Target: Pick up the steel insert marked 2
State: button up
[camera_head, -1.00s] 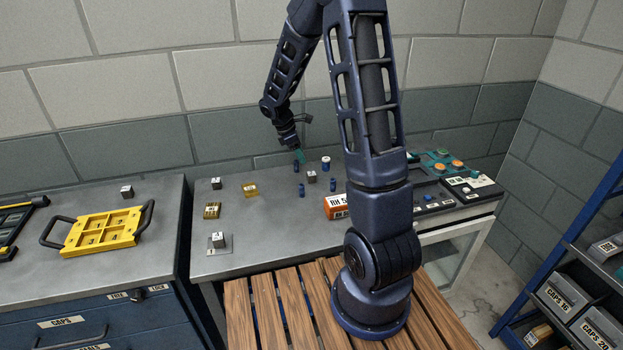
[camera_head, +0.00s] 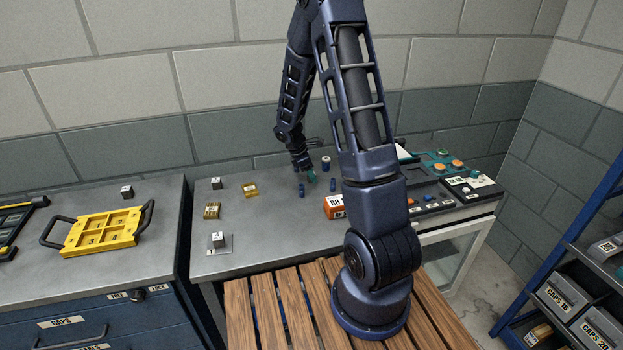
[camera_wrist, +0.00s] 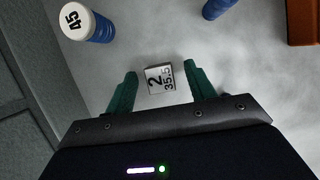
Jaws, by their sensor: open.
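The steel insert marked 2 (camera_wrist: 160,79) lies on the grey bench in the wrist view, its top reading 2 and 35.5. My gripper (camera_wrist: 164,75) is open, with one green finger on each side of the insert and a visible gap at both sides. The fingertips reach about level with the insert in the picture; I cannot tell how far above the bench they are. In the head view my gripper (camera_head: 311,177) is low over the bench and hides the insert.
A blue cylinder marked 45 (camera_wrist: 85,24) and another blue cylinder (camera_wrist: 217,8) stand near the insert. An orange box (camera_head: 334,207) is to the right. A yellow tray (camera_head: 72,245) is on the left bench.

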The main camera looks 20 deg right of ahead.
jog(key=shift+d+f, duration=0.15)
jog(key=shift+f, duration=0.3)
grip_shut()
jog(key=shift+r, duration=0.15)
